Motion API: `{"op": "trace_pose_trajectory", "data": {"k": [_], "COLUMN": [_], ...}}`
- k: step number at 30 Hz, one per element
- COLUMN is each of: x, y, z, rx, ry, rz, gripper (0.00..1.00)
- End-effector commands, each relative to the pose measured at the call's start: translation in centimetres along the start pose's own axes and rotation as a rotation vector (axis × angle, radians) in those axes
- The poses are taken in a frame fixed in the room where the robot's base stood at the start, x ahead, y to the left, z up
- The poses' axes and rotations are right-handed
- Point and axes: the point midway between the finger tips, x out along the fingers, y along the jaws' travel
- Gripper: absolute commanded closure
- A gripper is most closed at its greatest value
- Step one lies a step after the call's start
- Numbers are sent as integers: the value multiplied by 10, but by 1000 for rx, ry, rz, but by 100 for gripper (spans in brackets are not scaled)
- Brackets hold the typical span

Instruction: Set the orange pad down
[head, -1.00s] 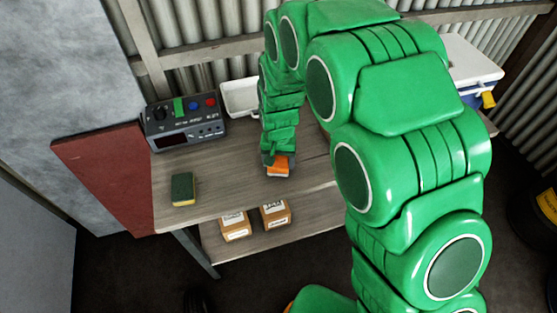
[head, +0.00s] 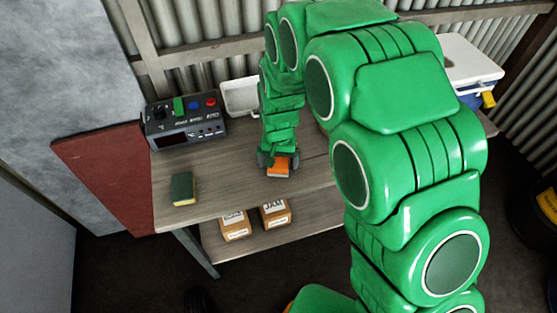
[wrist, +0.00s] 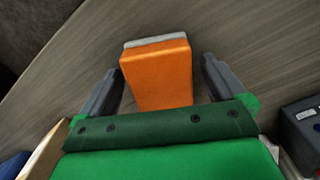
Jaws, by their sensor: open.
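The orange pad (head: 278,168) lies on the wooden bench top, below my gripper (head: 279,160). In the wrist view the orange pad (wrist: 157,76) has a pale grey layer along its far edge. It sits between the two dark fingers of my gripper (wrist: 160,82). The fingers are spread, with a gap on each side of the pad. Part of the pad's near end is hidden behind the gripper body in the wrist view.
A green and yellow sponge (head: 183,189) lies at the bench's left front. A dark control box (head: 186,126) and a white tray (head: 240,97) stand at the back. Labelled boxes (head: 235,228) sit on the shelf below. A white-lidded cooler (head: 472,62) stands right.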

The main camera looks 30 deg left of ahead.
Motion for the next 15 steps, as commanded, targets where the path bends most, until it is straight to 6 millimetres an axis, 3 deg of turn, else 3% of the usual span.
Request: {"op": "trace_pose_trajectory", "data": {"k": [8, 15], "x": [-19, -54], "y": [0, 0], "z": [-1, 0], "rx": [0, 1], "ry": [2, 2], "rz": [-1, -1], "gripper": [2, 2]}}
